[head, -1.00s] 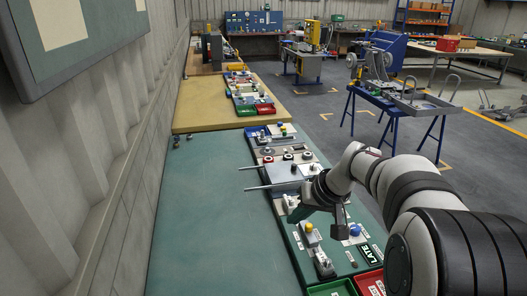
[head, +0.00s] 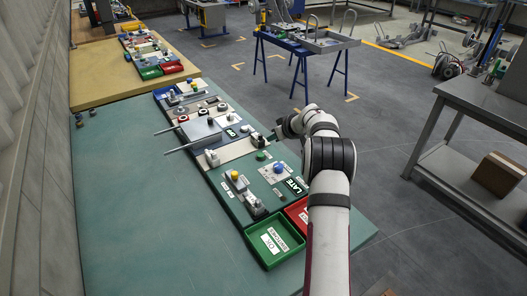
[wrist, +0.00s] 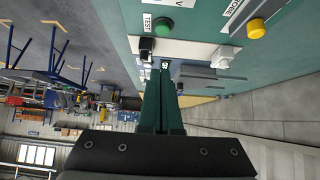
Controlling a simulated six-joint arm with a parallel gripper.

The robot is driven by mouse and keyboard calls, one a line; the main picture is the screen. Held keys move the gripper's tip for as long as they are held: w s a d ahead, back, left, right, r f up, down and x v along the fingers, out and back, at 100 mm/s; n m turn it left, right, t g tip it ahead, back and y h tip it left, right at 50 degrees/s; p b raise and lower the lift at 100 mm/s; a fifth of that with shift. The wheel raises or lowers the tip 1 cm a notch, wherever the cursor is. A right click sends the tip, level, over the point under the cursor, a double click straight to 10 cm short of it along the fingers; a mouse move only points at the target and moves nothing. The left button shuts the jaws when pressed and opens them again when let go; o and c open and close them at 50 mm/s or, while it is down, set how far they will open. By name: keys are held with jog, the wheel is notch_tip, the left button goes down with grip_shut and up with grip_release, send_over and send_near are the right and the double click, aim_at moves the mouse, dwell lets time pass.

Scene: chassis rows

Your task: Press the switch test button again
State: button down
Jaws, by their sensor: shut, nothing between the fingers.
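A round green button (wrist: 164,27) sits beside a white TEST label (wrist: 158,2) in the wrist view. It also shows on the teal panel in the head view (head: 262,155). My gripper (wrist: 165,66) has its two dark green fingers together, with nothing between them. In the head view my gripper (head: 275,137) is at the right side of the board, behind the green button. The fingertips appear apart from the button. A black-topped part (wrist: 146,45) stands close to the fingertips in the wrist view.
A yellow knob (head: 235,175) and a blue knob (head: 279,167) stand on the same panel. A green bin (head: 248,241) and a red bin (head: 289,213) sit at its near end. Two rods (head: 176,133) stick out left.

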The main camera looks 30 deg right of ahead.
aim_at(259, 153)
jog(key=x, duration=0.7)
jog(key=shift+w+f, duration=0.2)
jog(key=shift+f, duration=0.1)
notch_tip(259, 153, down, 3)
jog(key=shift+w+f, duration=0.2)
jog(key=shift+f, duration=0.4)
